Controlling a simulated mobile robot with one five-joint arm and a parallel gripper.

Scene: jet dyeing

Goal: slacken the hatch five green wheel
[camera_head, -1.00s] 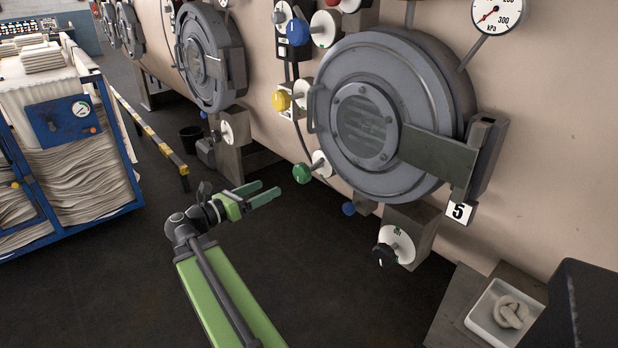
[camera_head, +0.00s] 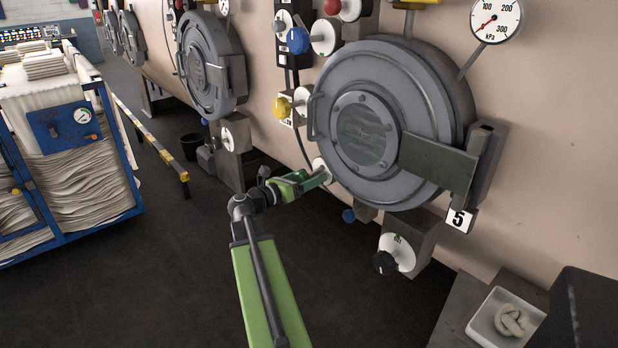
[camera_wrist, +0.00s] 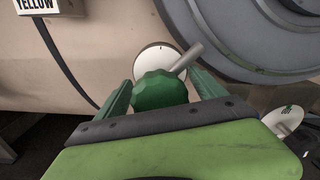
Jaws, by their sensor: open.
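The green wheel (camera_wrist: 160,91) of hatch five shows in the wrist view, a ribbed green knob in front of a white round dial plate (camera_wrist: 157,58). My gripper (camera_wrist: 163,88) is open, with one green finger on each side of the wheel. I cannot tell whether the fingers touch it. In the head view my gripper (camera_head: 318,178) covers most of the wheel at the lower left of the hatch, and part of the white plate shows beside it. The round grey hatch (camera_head: 340,75) is closed, with a number 5 sign (camera_head: 459,219) at its lower right.
A yellow wheel (camera_head: 282,107) and a blue wheel (camera_head: 298,41) sit above on the same wall. A black knob (camera_head: 385,263) is at the lower right. A blue cart of cloth (camera_head: 58,222) stands at the left.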

